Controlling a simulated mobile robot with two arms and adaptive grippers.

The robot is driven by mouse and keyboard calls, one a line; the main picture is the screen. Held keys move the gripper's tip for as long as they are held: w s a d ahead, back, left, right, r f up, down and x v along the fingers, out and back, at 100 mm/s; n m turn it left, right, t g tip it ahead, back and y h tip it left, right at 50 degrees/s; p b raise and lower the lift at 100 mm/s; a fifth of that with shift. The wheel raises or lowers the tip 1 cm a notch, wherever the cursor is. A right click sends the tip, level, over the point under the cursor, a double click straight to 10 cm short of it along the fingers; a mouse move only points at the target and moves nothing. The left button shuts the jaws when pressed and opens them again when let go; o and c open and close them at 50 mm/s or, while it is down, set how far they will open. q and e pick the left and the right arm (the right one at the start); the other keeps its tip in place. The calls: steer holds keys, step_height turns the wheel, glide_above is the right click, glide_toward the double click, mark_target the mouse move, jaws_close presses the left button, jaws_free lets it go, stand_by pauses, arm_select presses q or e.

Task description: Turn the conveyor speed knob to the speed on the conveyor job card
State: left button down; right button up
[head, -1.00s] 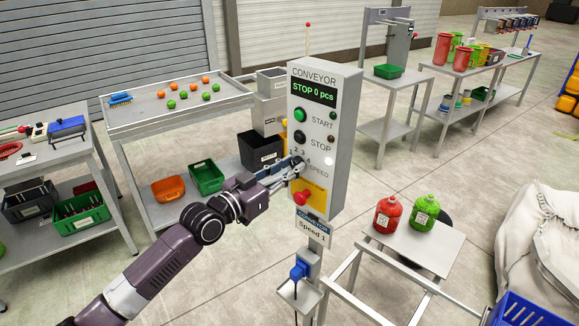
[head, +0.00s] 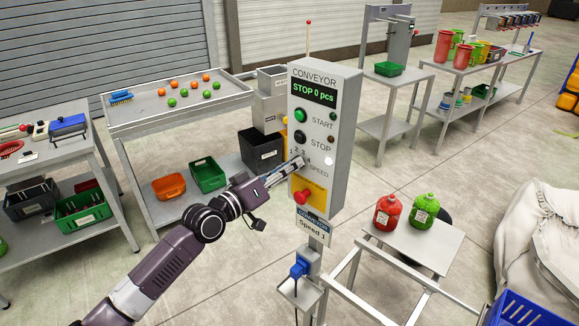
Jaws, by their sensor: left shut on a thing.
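The conveyor control box (head: 325,125) stands upright on a post, its display reading "STOP 0 pcs". Its face has a green START button (head: 299,115), a black STOP button (head: 300,137) and a speed scale marked 1 to 4. The job card (head: 312,228) below the box reads "Speed 1". My left gripper (head: 297,163) is at the speed scale, shut on the speed knob. The knob is hidden by the fingers, so its pointer cannot be read. My right gripper is not in view.
A red emergency button (head: 302,196) on a yellow plate sits just below my left gripper. A small table (head: 440,250) with red and green bottles stands at the right. A table with several balls (head: 170,102) is behind my left arm.

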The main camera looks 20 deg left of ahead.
arm_select(q)
steer(key=shift+r, duration=0.1)
stand_by(0.4)
steer(key=c, duration=1.6)
jaws_free()
steer(key=shift+s+a, duration=0.1)
steer(key=v, duration=1.1)
steer(key=shift+s+a, duration=0.2)
steer(key=shift+s, duration=0.15)
